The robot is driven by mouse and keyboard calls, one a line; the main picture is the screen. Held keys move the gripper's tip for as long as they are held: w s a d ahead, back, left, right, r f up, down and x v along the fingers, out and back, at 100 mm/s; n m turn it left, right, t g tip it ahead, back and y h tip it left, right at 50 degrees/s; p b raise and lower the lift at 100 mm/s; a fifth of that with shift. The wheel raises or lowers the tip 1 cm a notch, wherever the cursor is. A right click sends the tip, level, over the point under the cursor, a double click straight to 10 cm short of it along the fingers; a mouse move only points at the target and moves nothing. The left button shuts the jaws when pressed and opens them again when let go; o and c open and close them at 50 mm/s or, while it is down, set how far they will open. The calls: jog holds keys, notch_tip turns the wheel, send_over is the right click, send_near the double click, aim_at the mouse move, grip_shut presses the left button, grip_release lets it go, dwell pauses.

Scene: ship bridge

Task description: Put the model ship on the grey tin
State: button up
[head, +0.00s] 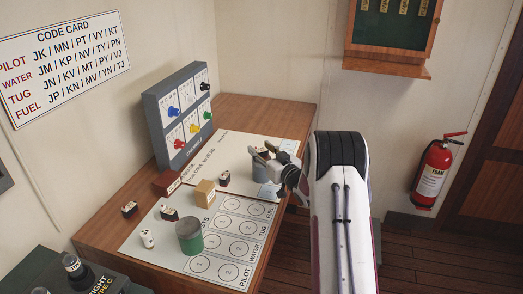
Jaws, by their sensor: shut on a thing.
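My gripper (266,154) is at the far right part of the desk, in the head view. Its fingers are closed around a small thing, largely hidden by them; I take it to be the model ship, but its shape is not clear. The grey tin (260,173) is a short blue-grey cylinder standing on the white sheet, just below the fingers and partly hidden by them. I cannot tell whether the held thing touches the tin.
A green tin (189,237), a tan block (205,194), a red box (166,183) and several small dark-and-white pieces (130,209) stand on the desk. A grey switch panel (152,108) rises at the back left. Numbered circles on the front chart (232,280) are mostly clear.

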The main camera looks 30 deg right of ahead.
jog(key=shift+f, duration=0.15)
jog(key=o, duration=1)
jog(key=shift+r, duration=0.2)
jog(key=shift+s+d+r, duration=0.1)
jog(key=shift+s+r, duration=0.05)
jog(key=shift+s, duration=2.85)
jog(key=shift+s+d+r, duration=0.1)
jog(key=shift+s, duration=2.9)
jog(key=shift+r, duration=0.15)
